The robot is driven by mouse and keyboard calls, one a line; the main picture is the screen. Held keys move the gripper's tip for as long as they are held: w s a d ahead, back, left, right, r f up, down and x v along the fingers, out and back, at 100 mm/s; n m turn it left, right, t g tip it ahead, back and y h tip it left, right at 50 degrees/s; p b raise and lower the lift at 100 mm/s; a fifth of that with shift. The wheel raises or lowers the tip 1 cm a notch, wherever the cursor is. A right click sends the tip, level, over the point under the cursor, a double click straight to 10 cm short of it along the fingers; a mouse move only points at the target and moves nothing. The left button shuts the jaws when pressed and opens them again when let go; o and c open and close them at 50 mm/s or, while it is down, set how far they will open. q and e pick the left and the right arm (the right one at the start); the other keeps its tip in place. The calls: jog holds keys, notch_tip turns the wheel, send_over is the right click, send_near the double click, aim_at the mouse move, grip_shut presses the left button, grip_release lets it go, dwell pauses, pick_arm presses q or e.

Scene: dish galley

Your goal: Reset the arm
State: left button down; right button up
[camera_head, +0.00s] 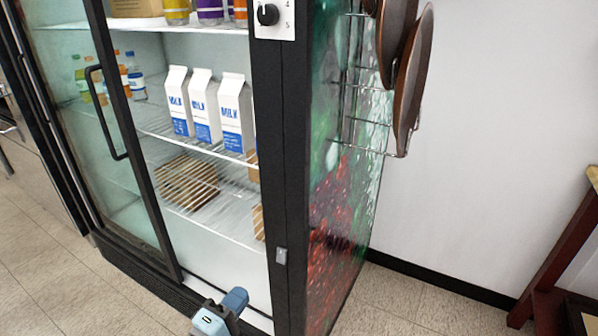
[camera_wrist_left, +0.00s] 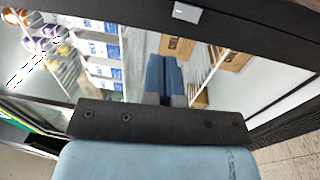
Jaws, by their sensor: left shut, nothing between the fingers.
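My left gripper (camera_head: 236,300) shows at the bottom of the head view, in front of the lower part of the refrigerator. Its blue parts are small there and only partly visible. In the left wrist view its two blue fingers (camera_wrist_left: 164,76) lie together, shut with nothing held, in front of the refrigerator's open side. I cannot tell how far they are from the shelves. My right gripper is in neither view.
The refrigerator's dark frame (camera_head: 268,130) surrounds wire shelves with milk cartons (camera_head: 202,105), bottles (camera_head: 133,75) and cardboard boxes (camera_head: 187,182). Its sliding glass door (camera_head: 105,85) stands at the left. Brown pans (camera_head: 412,75) hang on a side rack (camera_head: 370,150). A wooden stand (camera_head: 560,255) is at the right.

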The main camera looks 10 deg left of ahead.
pick_arm(q)
jog(key=s+d+f+m+g+y, duration=0.1)
jog(key=s+f+m+g+y, duration=0.2)
jog(key=s+f+m+g, duration=0.75)
jog(key=s+a+r+m+t+p, duration=0.1)
jog(key=s+r+m+p, duration=0.1)
jog(key=r+p, duration=0.5)
jog(key=s+a+r+m+t+p, duration=0.1)
jog(key=r+p, duration=0.7)
jog(key=p, duration=0.9)
jog(key=s+m+t, duration=0.1)
jog(key=s+m, duration=0.1)
jog(key=m, duration=0.1)
jog(key=shift+r, duration=0.3)
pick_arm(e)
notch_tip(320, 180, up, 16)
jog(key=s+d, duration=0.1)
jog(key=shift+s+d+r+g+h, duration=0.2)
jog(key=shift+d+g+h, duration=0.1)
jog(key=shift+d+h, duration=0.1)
